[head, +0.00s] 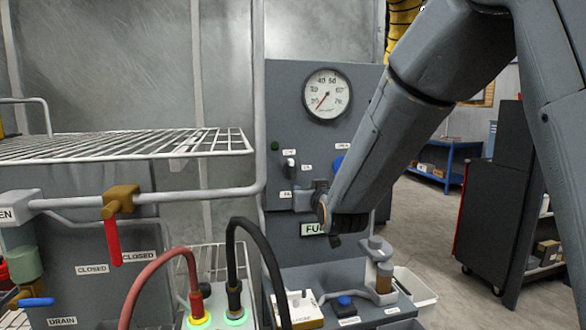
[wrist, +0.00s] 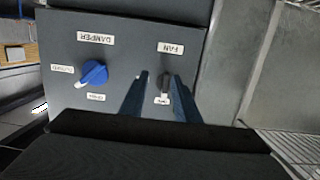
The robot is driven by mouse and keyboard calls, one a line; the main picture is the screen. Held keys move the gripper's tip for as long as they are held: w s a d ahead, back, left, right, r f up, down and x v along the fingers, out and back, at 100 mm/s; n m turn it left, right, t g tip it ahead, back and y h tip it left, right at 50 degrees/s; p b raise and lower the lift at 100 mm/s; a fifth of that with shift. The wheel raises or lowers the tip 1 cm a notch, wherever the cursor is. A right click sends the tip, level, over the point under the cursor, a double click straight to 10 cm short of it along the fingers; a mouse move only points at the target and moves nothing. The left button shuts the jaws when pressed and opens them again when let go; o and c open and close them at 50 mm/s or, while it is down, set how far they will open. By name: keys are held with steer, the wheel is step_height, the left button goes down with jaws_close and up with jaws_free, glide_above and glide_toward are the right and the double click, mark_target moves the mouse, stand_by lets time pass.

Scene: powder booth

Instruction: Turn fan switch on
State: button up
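The fan switch (head: 291,168) is a small dark and light lever on the grey control panel, with a small label above it and another below. In the wrist view, which is upside down, the fan switch (wrist: 165,84) sits by the FAN label (wrist: 170,48). My gripper (wrist: 160,95) is open, its two dark fingers on either side of the lever with gaps visible. Whether the fingertips touch the panel cannot be told. In the head view my gripper (head: 304,199) is just below and right of the switch, partly hidden by my wrist.
The blue damper knob (wrist: 95,73) is beside the switch; my arm covers part of it in the head view. A pressure gauge (head: 327,95) is above. A wire rack (head: 120,145) and red-handled valve (head: 113,240) stand left, and red and black cables (head: 250,240) rise below.

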mark_target(292, 169)
steer(key=shift+t+y, duration=0.4)
steer(key=shift+t, duration=0.4)
steer(key=w+a+r, duration=0.1)
steer(key=w, duration=0.2)
steer(key=w+a+r+p, duration=0.1)
steer(key=w+a, duration=0.1)
steer(key=w+a+r+p, duration=0.1)
steer(key=w+r, duration=0.1)
steer(key=w, duration=0.1)
steer(key=shift+w+a, duration=0.15)
steer(key=shift+w, duration=0.15)
steer(key=shift+f, duration=0.1)
jaws_close()
